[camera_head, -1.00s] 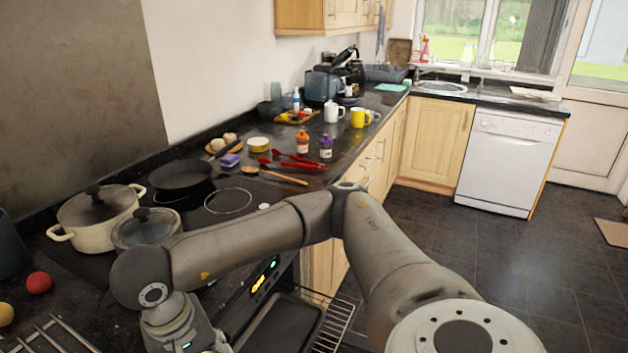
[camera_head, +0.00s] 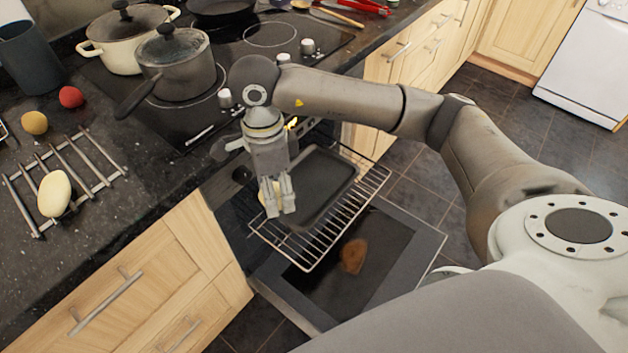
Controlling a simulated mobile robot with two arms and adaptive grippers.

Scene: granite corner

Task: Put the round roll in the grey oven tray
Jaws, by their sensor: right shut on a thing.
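The grey oven tray (camera_head: 338,165) is dark and rectangular. It lies on a pulled-out wire rack in front of the open oven. My right gripper (camera_head: 280,208) points down over the tray's left end. It is shut on a small pale thing (camera_head: 264,194), probably the round roll; the fingers hide most of it. I cannot tell whether the roll touches the tray. My left gripper is not in view.
The oven door (camera_head: 410,231) is folded down, with a brown patch or piece (camera_head: 353,256) on it. The wire rack (camera_head: 318,248) juts out. On the counter are a metal trivet (camera_head: 85,160) with a pale oval thing (camera_head: 54,193), a lidded saucepan (camera_head: 178,80) and a cream pot (camera_head: 112,50).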

